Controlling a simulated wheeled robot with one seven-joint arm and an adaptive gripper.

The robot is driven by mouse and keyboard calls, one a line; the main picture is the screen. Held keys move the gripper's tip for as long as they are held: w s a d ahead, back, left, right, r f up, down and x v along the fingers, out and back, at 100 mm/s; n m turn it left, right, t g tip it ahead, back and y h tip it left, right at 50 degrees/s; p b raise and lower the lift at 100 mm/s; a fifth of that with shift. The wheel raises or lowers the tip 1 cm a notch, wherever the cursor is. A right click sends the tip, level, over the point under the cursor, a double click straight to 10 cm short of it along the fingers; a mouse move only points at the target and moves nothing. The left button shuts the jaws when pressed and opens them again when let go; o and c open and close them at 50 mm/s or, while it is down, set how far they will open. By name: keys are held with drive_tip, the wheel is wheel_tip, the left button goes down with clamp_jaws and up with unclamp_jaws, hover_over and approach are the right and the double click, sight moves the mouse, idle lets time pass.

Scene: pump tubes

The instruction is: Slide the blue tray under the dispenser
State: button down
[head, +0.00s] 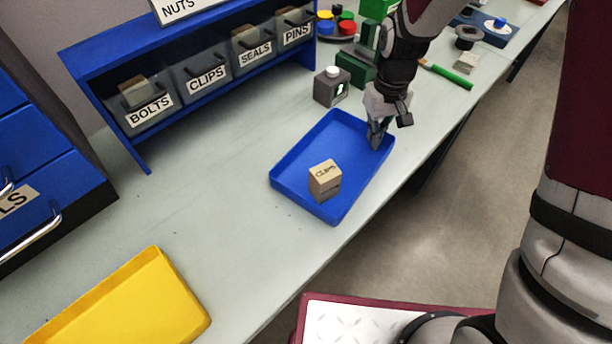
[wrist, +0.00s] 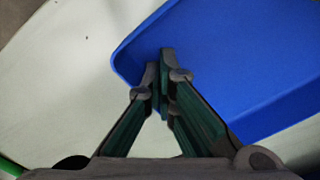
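The blue tray (head: 290,160) lies on the bench, turned at an angle, with a small tan box (head: 324,180) in it. My gripper (head: 376,140) is at the tray's far right wall, near its right corner. In the wrist view my fingers (wrist: 160,75) are close together at the rim of the tray (wrist: 240,60) and look shut on its thin wall; the contact is partly hidden. A green stand-like unit (head: 354,68), which looks like the dispenser, is behind my arm and partly hidden by it.
A grey box with a white cap (head: 332,88) stands just beyond the tray. A blue rack of labelled bins (head: 215,70) is at the back left. A yellow tray (head: 125,305) is at the front left. A green-handled brush (head: 450,76) lies to the right. The bench left of the blue tray is clear.

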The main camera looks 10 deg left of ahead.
sight(394, 128)
idle(0.3)
drive_tip(key=shift+w+d+b, duration=0.55)
drive_tip(key=shift+w+d, duration=0.55)
drive_tip(key=shift+w, duration=0.3)
drive_tip(key=shift+w+d+b, duration=0.5)
drive_tip(key=shift+w+d, duration=0.6)
drive_tip(key=shift+w, duration=0.3)
drive_tip(key=shift+w+d+b, duration=0.3)
drive_tip(key=shift+w+d, duration=0.2)
drive_tip(key=shift+w, duration=0.1)
drive_tip(key=shift+w+d+r+b, duration=0.15)
drive_tip(key=shift+w+d+b, duration=0.9)
drive_tip(key=shift+w+d, duration=0.85)
